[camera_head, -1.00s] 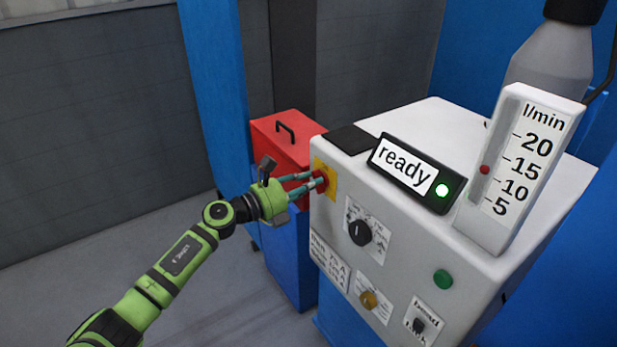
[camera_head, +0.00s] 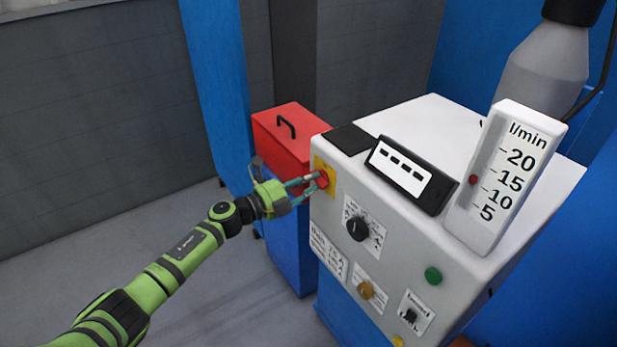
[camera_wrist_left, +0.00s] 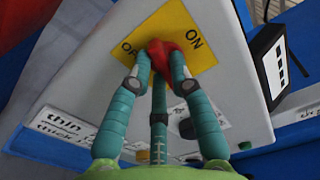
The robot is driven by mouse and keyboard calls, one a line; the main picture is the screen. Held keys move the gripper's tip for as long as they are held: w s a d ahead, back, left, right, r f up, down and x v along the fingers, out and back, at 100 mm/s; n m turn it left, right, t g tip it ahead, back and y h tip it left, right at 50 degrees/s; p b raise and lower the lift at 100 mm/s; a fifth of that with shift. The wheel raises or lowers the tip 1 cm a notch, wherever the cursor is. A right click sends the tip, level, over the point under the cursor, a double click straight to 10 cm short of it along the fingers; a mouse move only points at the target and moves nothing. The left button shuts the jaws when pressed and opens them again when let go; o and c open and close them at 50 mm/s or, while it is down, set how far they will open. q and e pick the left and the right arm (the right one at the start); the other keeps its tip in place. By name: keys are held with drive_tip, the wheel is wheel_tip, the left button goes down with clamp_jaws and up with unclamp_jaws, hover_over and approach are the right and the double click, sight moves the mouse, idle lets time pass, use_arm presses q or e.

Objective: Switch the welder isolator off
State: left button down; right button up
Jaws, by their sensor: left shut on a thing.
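The welder isolator is a red knob (camera_head: 322,180) on a yellow plate (camera_head: 330,172) at the upper left of the white machine's front (camera_head: 395,255). In the left wrist view the red knob (camera_wrist_left: 163,55) sits on the yellow plate (camera_wrist_left: 200,62), which carries ON and a partly covered OFF label. My left gripper (camera_head: 312,184) is shut on the knob, its teal fingers on both sides of it; they also show in the left wrist view (camera_wrist_left: 157,75). The display (camera_head: 405,175) shows only dashes, with no green light lit. My right gripper is not in view.
A flow gauge (camera_head: 505,185) stands on the machine's top right. Below the isolator are a black dial (camera_head: 358,229), a green button (camera_head: 433,276), a yellow-brown knob (camera_head: 365,290) and a small black switch (camera_head: 410,315). A red toolbox (camera_head: 290,135) stands behind the gripper.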

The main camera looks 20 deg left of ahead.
use_arm(q)
drive_tip(key=shift+n+p, duration=0.4)
drive_tip(key=shift+n, duration=0.7)
drive_tip(key=c, duration=1.1)
unclamp_jaws()
drive_tip(key=v, duration=1.2)
drive_tip(key=shift+f, duration=0.1)
